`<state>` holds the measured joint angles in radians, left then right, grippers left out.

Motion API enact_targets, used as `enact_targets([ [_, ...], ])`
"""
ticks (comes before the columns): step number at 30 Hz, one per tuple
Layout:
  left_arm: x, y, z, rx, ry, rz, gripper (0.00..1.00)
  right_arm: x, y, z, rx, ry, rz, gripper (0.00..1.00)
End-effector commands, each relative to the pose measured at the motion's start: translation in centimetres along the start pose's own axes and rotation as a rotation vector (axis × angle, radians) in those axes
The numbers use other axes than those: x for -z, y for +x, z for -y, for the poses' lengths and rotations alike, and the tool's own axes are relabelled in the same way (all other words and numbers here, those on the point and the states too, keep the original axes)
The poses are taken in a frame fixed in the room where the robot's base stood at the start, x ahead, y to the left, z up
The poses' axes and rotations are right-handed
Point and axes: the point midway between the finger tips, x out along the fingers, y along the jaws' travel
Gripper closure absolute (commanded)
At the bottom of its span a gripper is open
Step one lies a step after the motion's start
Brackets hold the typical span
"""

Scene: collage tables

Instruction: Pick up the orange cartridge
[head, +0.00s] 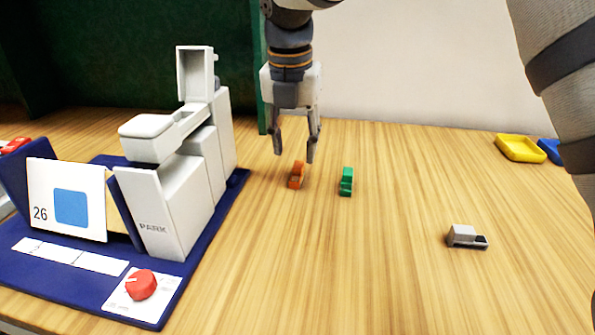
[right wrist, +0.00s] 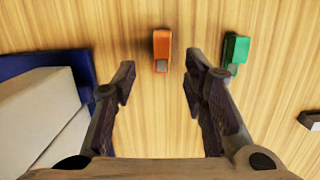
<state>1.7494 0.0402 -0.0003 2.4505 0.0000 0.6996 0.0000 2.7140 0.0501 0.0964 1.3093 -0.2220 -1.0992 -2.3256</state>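The orange cartridge (head: 297,175) stands on the wooden table, right of the white machine. It also shows in the right wrist view (right wrist: 162,50), beyond and between the two fingertips. My right gripper (head: 296,150) is open and points down above the table, close over the cartridge. Its fingers also show in the right wrist view (right wrist: 160,80), spread apart with nothing between them. In the head view the fingertips are near the cartridge's top, and I cannot tell whether they touch it. My left gripper is not in view.
A green cartridge (head: 346,182) stands just right of the orange one. A white machine (head: 185,200) on a blue base (head: 70,285) fills the left side. A small grey piece (head: 466,237) lies at the right, and yellow (head: 520,148) and blue (head: 551,150) trays lie farther back. The front middle table is clear.

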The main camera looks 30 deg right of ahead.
Motion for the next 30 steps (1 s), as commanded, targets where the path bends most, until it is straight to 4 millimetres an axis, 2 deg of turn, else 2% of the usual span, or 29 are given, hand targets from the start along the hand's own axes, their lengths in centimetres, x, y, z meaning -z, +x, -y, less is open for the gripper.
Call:
enact_targets([
  [9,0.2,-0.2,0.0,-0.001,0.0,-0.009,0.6,0.3,5.1,0.3,-0.001,0.001,0.0,0.6],
  [17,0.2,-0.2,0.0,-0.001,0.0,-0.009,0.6,0.2,5.6,0.3,-0.003,0.0,0.003,0.6],
  [22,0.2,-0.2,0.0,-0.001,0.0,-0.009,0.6,0.2,5.6,0.3,-0.003,0.001,0.002,0.99],
  [30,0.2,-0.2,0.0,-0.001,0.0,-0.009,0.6,0.2,5.6,0.3,-0.003,0.001,0.002,0.99],
])
